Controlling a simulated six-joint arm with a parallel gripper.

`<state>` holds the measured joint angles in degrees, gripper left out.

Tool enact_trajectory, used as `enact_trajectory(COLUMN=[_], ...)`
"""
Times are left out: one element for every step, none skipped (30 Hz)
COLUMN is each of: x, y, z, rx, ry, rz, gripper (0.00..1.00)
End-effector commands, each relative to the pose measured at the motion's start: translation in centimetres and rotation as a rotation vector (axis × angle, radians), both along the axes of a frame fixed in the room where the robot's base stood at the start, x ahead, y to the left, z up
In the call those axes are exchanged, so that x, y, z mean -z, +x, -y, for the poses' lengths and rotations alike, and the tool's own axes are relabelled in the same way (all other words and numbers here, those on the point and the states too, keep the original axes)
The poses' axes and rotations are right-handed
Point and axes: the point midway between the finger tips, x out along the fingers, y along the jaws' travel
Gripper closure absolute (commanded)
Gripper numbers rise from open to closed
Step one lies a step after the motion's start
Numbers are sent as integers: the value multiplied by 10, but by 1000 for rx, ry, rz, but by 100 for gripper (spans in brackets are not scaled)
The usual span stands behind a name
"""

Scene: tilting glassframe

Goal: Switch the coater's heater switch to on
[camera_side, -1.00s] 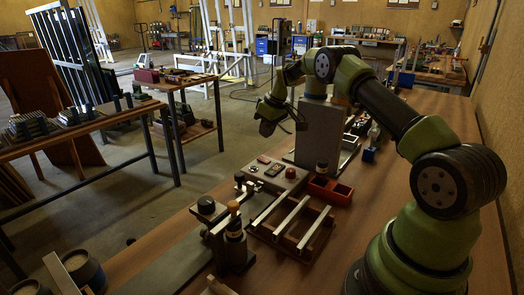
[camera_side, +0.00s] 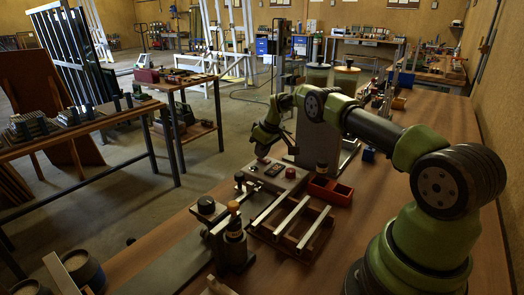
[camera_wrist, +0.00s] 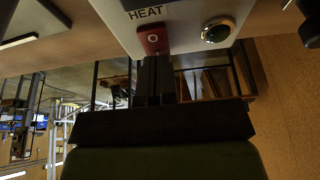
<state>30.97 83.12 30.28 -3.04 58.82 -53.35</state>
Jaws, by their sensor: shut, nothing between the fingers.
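A round metallic knob or button (camera_wrist: 217,31) sits to the right of the switch. My gripper (camera_wrist: 155,58) is shut and empty, its dark fingertips at the near edge of the red switch; I cannot tell whether they touch it. In the side view my gripper (camera_side: 262,154) is just above the box's far left end.
A red open bin (camera_side: 331,191) and a wooden rack with pale bars (camera_side: 292,222) stand right of and in front of the box. Bare bench lies to the right.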

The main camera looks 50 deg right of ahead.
Motion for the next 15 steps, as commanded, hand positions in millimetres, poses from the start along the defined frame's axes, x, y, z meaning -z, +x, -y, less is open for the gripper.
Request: enact_trajectory(x=[2,4,5,6,7,8,9,9,10,11,11,11,12,12,12], y=[1,2,2,3,3,3,4,3,3,3,3,3,3,3,2], z=[0,0,0,0,0,-1,-1,-1,-1,-1,-1,-2,-2,-2,-2], rx=[-2,-1,-2,-2,-2,-3,-3,-3,-3,-3,-4,-4,-4,-4,-3], ry=[-1,1,0,2,2,1,1,2,3,3,4,4,5,5,6], rz=[1,-1,0,0,0,-1,-1,-3,-4,-5,-6,-7,-7,-8,-9], gripper=[100,100,100,100,100,100,100,100,100,100,100,100,100,100,100])
